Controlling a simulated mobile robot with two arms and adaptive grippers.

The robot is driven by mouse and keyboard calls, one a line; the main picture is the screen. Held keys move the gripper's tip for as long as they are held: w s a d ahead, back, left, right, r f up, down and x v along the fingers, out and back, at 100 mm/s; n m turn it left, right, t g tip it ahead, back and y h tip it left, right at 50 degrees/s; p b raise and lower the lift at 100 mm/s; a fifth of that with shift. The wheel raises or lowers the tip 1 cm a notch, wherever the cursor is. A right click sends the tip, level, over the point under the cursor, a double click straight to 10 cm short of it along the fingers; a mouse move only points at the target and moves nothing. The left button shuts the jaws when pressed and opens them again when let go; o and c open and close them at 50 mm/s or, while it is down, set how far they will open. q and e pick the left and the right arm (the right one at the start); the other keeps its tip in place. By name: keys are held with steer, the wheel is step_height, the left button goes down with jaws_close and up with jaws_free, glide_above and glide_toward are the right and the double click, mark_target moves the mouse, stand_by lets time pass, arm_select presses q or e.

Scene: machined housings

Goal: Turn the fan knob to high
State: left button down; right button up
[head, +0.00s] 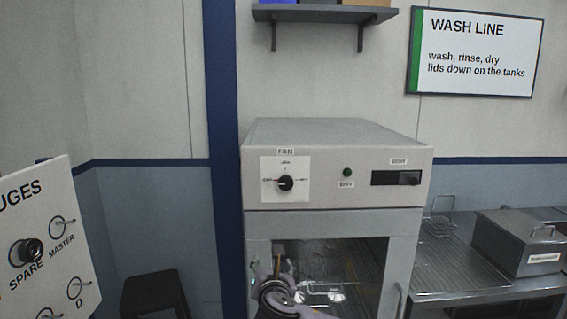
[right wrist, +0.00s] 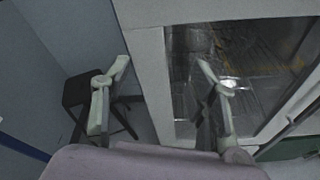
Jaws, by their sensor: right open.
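The fan knob (head: 286,183) is a round black knob on a white plate under a FAN label, on the front panel of a grey cabinet (head: 340,136). Small labels stand above it and at both sides; they and the knob's pointer are too small to read surely. My right gripper (head: 272,266) is low in the head view, in front of the cabinet's glass door and below the knob, apart from it. In the right wrist view its two fingers (right wrist: 164,65) are spread and empty, with the door behind. The knob is not in that view. My left gripper is not in view.
A green button or lamp (head: 347,172) and a dark display (head: 396,178) sit right of the knob. A gauges board (head: 62,260) stands at left, a black stool (head: 157,290) beyond it. A metal bench (head: 440,285) with a lidded tank (head: 515,243) is at right.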

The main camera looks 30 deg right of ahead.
steer(key=s+r+n+t+h+p, duration=0.15)
steer(key=s+r, duration=0.25)
steer(key=r, duration=0.5)
steer(key=s+r+n+t+p, duration=0.1)
steer(key=s+r+n, duration=0.15)
steer(key=r, duration=0.55)
steer(key=p, duration=0.6)
glide_toward(286, 183)
steer(key=shift+m+g+h, duration=0.25)
steer(key=shift+m+h, duration=0.05)
steer(key=shift+h, duration=0.05)
steer(key=x, duration=0.8)
steer(key=shift+w+a+r, duration=0.1)
steer(key=shift+a+r, duration=0.15)
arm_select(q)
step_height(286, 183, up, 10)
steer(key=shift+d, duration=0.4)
arm_select(e)
steer(key=shift+w+d+f, duration=0.1)
steer(key=shift+w+d, duration=0.3)
steer(key=shift+w, duration=0.15)
steer(key=c, duration=1.1)
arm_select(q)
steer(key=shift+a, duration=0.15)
arm_select(e)
steer(key=shift+c, duration=0.2)
